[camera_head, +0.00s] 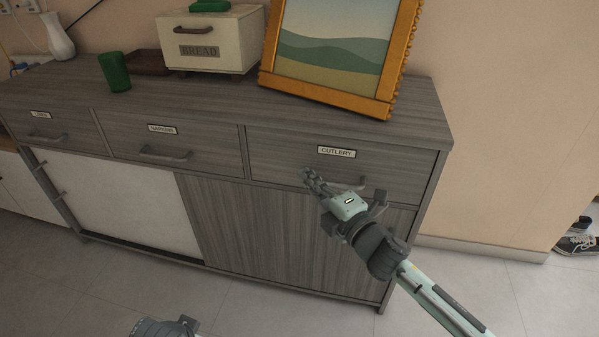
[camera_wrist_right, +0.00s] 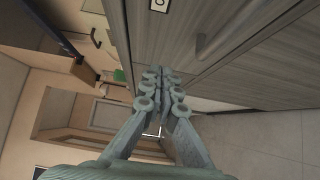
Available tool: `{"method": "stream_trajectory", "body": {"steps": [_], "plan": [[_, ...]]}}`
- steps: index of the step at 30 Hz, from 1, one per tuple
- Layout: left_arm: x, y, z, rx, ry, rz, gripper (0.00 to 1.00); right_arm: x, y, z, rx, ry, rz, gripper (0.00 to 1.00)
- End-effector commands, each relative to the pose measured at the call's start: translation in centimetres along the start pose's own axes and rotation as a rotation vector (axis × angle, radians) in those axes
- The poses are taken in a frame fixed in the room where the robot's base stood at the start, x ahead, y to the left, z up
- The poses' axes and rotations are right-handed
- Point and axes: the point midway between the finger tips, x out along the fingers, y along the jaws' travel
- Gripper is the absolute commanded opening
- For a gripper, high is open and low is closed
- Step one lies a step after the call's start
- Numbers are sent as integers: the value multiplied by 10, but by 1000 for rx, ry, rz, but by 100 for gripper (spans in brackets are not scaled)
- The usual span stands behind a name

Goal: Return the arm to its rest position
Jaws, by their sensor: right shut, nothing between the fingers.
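My right gripper (camera_head: 311,179) is in front of the drawer labelled CUTLERY (camera_head: 285,158) in the head view. Its arm comes in from the lower right. In the right wrist view the fingers (camera_wrist_right: 161,80) are together with nothing between them. The cutlery drawer's handle (camera_head: 345,186) is partly behind the gripper; it also shows in the right wrist view (camera_wrist_right: 215,38), apart from the fingers. Part of my left arm (camera_head: 163,327) shows at the bottom edge of the head view, and its fingers are out of frame.
The grey sideboard (camera_head: 215,112) carries a BREAD box (camera_head: 208,50), a green cup (camera_head: 115,72), a white vase (camera_head: 57,38) and a gold-framed picture (camera_head: 335,45). Its drawers look closed. Shoes (camera_head: 577,240) lie at the far right. The floor (camera_head: 470,290) in front is clear.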

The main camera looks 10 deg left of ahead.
Motion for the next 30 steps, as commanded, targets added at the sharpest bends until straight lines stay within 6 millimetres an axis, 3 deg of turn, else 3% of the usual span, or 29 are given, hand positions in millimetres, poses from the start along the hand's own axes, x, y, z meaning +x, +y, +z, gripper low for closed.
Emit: {"method": "stream_trajectory", "body": {"steps": [3, 9, 17, 20, 23, 25, 27, 30], "plan": [[2, 2, 0, -1, 2, 3, 33, -30, -2, 1, -1, -1, -3, 0], [-2, 3, -7, -5, 16, 6, 33, -62, -1, -1, 1, 0, -1, 0], [-8, 2, -9, -5, 21, 4, 33, -75, 0, -1, 2, -1, -1, 0], [-8, 2, -6, -4, 16, 4, 33, -78, -5, 9, 60, -50, -15, 0], [-7, 2, -4, -2, 13, 4, 33, -92, -22, 38, 232, -201, -59, 0], [-5, 1, -4, -1, 13, 4, 33, -115, -47, 67, 408, -357, -110, 0], [0, 1, -1, 1, 8, 4, 33, -147, -78, 92, 594, -527, -166, 0], [8, 1, 3, 2, -4, 5, 33, -204, -127, 112, 836, -757, -246, 0]]}}
